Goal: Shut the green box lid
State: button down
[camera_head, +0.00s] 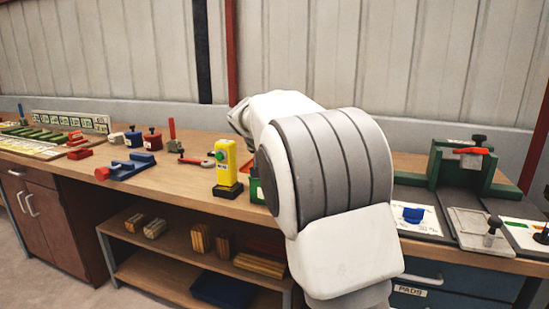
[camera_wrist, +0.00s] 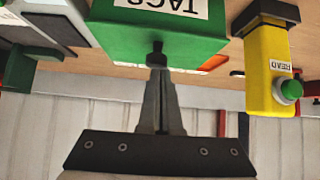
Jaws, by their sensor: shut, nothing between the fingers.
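The green box (camera_wrist: 105,35) with a white TAGS label is upside down at the top of the wrist view. In the head view only a sliver of green (camera_head: 257,190) shows beside my arm, and the rest is hidden. My gripper (camera_wrist: 158,62) is shut and empty, its fingertips in front of the box's green face, by a small dark knob-like part. I cannot tell whether they touch the box, nor how far the lid stands open. In the head view my gripper is hidden behind my arm.
A yellow post (camera_head: 227,170) with a green button stands on the bench just left of the box; it also shows in the wrist view (camera_wrist: 266,75). Red and blue tools (camera_head: 127,167) lie farther left. A green fixture (camera_head: 462,170) and flat panels are at right.

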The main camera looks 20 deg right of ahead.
notch_tip(320, 180, up, 3)
jog(key=shift+w+r+p, duration=0.1)
jog(key=shift+r+p, duration=0.05)
jog(key=shift+p, duration=0.35)
jog(key=s+a+f+n+g+y+b, duration=0.1)
jog(key=s+a+f+n+y, duration=0.2)
jog(key=s, duration=1.1)
jog(key=s+a+f+n+y, duration=0.15)
jog(key=s+f, duration=0.25)
jog(key=s, duration=1)
jog(key=s+a+f+n+g+y+b, duration=0.1)
jog(key=s+a+f+n, duration=0.2)
jog(key=s, duration=1.1)
notch_tip(320, 180, up, 22)
jog(key=p, duration=2.3)
jog(key=shift+r+m+p, duration=0.25)
jog(key=shift+m+p, duration=0.1)
jog(key=shift+m, duration=0.1)
jog(key=shift+a, duration=0.1)
